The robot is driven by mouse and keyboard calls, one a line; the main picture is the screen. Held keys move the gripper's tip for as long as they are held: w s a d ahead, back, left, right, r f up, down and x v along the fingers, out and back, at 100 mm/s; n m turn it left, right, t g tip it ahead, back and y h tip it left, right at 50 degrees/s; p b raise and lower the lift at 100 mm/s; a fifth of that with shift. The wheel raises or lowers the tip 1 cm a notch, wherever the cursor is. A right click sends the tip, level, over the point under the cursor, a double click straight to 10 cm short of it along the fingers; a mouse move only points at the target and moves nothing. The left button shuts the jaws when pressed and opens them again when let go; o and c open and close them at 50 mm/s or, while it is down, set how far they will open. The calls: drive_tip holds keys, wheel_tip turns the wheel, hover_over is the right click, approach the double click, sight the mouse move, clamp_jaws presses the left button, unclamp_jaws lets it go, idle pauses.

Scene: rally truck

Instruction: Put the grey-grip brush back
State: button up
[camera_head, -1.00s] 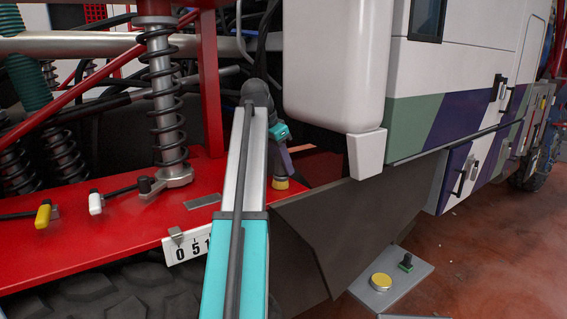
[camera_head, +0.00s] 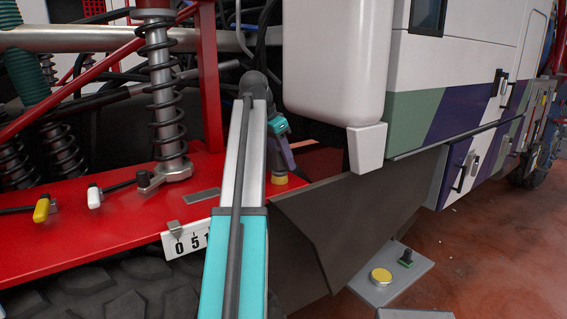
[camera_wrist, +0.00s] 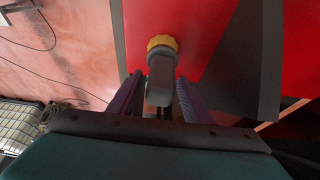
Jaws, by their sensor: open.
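The grey-grip brush (camera_wrist: 160,72) stands with its yellow end on the red deck in the wrist view. Its grey grip lies between the fingers of my gripper (camera_wrist: 162,88). The purple fingers are open, one on each side of the grip, with a small gap visible. In the head view my gripper (camera_head: 284,158) points down at the deck behind my arm. The yellow end of the brush (camera_head: 279,180) shows just below it; most of the grip is hidden by the fingers and arm.
The red deck (camera_head: 110,232) carries a coil-spring shock absorber (camera_head: 168,100) and several dark rods with yellow, white and dark ends at left. A white tank (camera_head: 333,60) hangs close to the right of my gripper. A grey plate with a yellow disc (camera_head: 381,277) lies lower right.

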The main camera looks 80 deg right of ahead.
sight(275, 149)
drive_tip(key=shift+b+v, duration=0.55)
drive_tip(key=shift+v, duration=0.35)
drive_tip(key=v, duration=0.4)
drive_tip(key=b+v, duration=0.1)
drive_tip(key=v, duration=0.1)
drive_tip(key=shift+s+r, duration=0.2)
drive_tip(key=shift+r, duration=0.15)
drive_tip(key=shift+p+v, duration=2.25)
drive_tip(key=shift+a, duration=0.1)
